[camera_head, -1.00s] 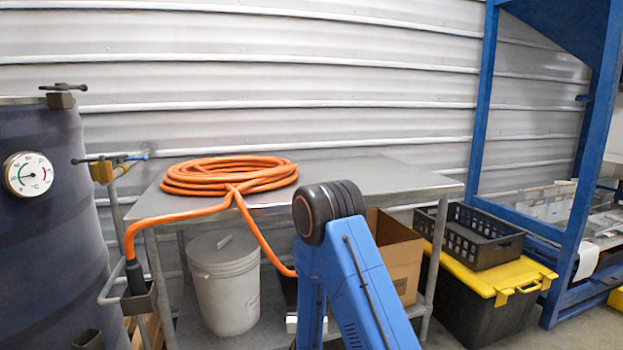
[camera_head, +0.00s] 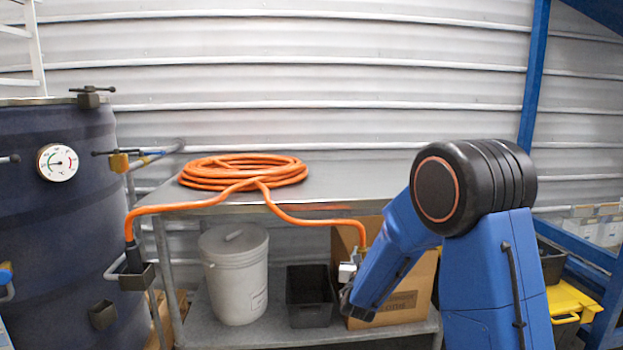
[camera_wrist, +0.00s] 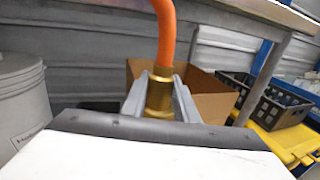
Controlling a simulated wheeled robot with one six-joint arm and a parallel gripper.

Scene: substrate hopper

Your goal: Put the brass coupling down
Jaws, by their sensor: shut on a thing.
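The brass coupling (camera_wrist: 158,93) is at the end of an orange hose. In the wrist view it sits upright between the two grey fingers of my gripper (camera_wrist: 160,95), which are shut on it. In the head view my gripper (camera_head: 350,268) is at the front of the steel bench, below its top, with the orange hose (camera_head: 310,222) running down to it. The coupling shows there only as a small brass spot.
On the lower shelf stand a white lidded bucket (camera_head: 235,275), a small black bin (camera_head: 309,295) and a cardboard box (camera_head: 400,300). A dark blue tank (camera_head: 60,230) with a dial stands left, with a holder (camera_head: 137,277) on its side. The bench top right of the coil is clear.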

